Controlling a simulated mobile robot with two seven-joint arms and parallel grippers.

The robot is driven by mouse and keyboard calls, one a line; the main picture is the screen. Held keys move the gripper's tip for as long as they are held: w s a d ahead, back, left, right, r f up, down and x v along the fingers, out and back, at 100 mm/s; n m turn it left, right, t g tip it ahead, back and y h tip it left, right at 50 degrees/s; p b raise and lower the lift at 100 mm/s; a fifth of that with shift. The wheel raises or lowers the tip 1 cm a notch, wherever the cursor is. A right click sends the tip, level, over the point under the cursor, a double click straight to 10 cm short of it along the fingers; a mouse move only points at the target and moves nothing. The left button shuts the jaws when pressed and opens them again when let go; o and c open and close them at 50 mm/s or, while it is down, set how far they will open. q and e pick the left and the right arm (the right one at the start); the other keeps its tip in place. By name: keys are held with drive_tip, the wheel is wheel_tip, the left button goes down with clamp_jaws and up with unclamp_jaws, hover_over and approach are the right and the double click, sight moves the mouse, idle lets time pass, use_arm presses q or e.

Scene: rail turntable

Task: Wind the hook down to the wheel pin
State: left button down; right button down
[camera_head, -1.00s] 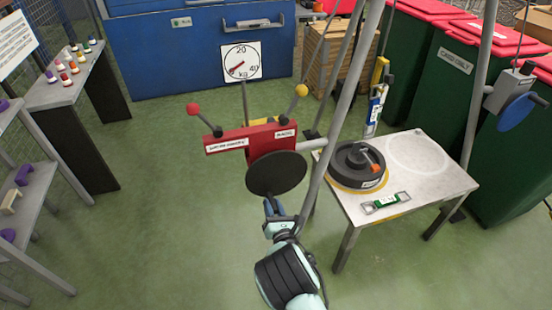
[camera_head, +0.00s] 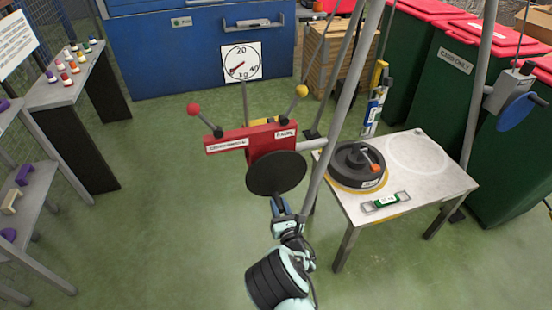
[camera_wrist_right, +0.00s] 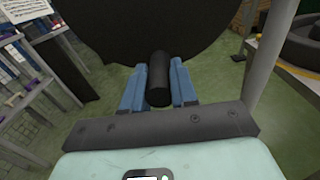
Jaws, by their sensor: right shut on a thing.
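My right gripper (camera_head: 278,207) is shut on the black crank handle (camera_wrist_right: 158,78) of a red winch (camera_head: 250,138). The handle sits between the blue fingers in the right wrist view. The winch's dark round disc (camera_head: 276,174) faces me, just above the gripper. A dark wheel (camera_head: 357,168) with an orange-tipped part on top lies on the white table (camera_head: 440,190). A blue and yellow hanging piece (camera_head: 374,103) is above the table behind the wheel; a hook on it is too small to make out. My left gripper is not in view.
A grey slanted pole (camera_head: 338,125) stands between winch and table. A green level (camera_head: 386,201) lies on the table's front. A second winch with a blue disc (camera_head: 515,111) is at the right. A dial (camera_head: 241,62) stands behind.

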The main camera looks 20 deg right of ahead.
drive_tip(key=shift+d+f+n, duration=0.15)
drive_tip(key=shift+d+n, duration=0.35)
drive_tip(key=shift+d, duration=0.2)
drive_tip(key=shift+s+d, duration=0.1)
drive_tip(key=shift+d+n, duration=0.5)
drive_tip(key=shift+n, duration=0.2)
drive_tip(key=shift+d+n, duration=0.4)
drive_tip(key=shift+n, duration=0.1)
drive_tip(key=shift+d+r+n, duration=0.4)
drive_tip(key=shift+d+n, duration=0.3)
drive_tip(key=shift+n, duration=0.2)
drive_tip(key=shift+d+r+n, duration=0.1)
drive_tip(key=shift+d+n, duration=0.1)
drive_tip(key=shift+n, duration=0.1)
drive_tip(key=shift+d+r+n, duration=0.55)
drive_tip(key=shift+d+n, duration=0.2)
drive_tip(key=shift+n, duration=0.45)
